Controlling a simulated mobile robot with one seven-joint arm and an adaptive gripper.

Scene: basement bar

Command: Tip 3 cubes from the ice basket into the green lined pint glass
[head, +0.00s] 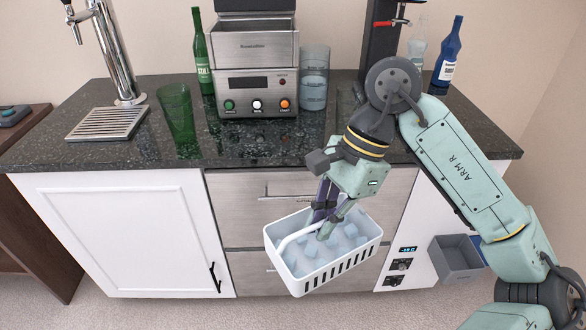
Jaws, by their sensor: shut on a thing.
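My gripper (326,205) is shut on the handle of the white ice basket (340,273). The basket hangs in front of the drawers, below the counter edge, slightly tilted in the picture. Several pale blue ice cubes (348,231) lie inside it; the gripper and handle hide part of them. A green glass (179,113) stands on the counter at the left, to the right of the tap's drip tray. A clear bluish ribbed glass (314,78) stands right of the machine. I cannot make out lines clearly on the green glass. Both glasses are apart from the basket.
The counter (250,142) holds a beer tap (122,60), its drip tray (107,123), a machine (255,70), a green bottle (202,55) and a blue bottle (448,55). A grey bin (457,262) hangs at the lower right. The counter front between green glass and arm is clear.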

